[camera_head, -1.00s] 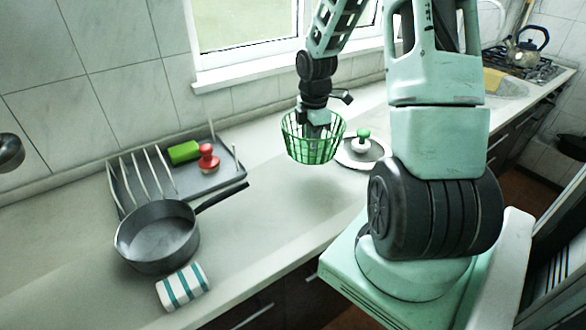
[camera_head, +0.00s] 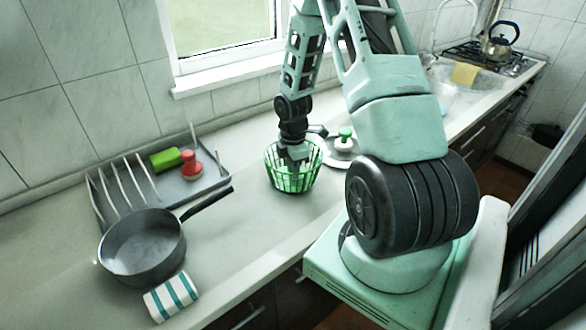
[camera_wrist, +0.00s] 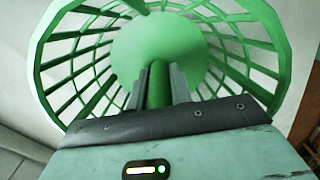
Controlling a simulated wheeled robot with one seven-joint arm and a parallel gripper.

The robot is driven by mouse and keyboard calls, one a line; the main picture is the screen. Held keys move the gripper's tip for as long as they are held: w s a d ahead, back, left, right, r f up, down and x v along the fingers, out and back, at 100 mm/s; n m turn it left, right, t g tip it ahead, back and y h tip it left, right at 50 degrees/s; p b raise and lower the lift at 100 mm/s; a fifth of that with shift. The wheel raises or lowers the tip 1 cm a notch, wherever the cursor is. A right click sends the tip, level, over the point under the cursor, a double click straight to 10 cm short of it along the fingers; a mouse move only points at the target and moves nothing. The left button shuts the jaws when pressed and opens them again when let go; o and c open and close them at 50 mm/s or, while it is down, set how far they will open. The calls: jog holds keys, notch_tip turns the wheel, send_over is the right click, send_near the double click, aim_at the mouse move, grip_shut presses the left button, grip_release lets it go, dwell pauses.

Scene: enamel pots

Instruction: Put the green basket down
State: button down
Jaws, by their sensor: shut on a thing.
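The green basket (camera_head: 291,181) is an open lattice bowl in the middle of the counter in the head view. It looks upright and at or very near the counter top; I cannot tell whether its base touches. My gripper (camera_head: 298,160) points down inside it. In the wrist view the basket (camera_wrist: 265,45) fills the picture. My gripper (camera_wrist: 158,85) is shut on a green upright part at the middle of the basket. The lower ends of the fingers are partly hidden by the lattice in the head view.
The counter (camera_head: 235,240) is clear left of the basket. A white lid with green knob (camera_head: 345,140) lies close behind right.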

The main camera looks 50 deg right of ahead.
jog(key=shift+f, duration=0.2)
jog(key=c, duration=1.3)
grip_release()
jog(key=shift+o, duration=0.2)
jog(key=shift+r, duration=0.15)
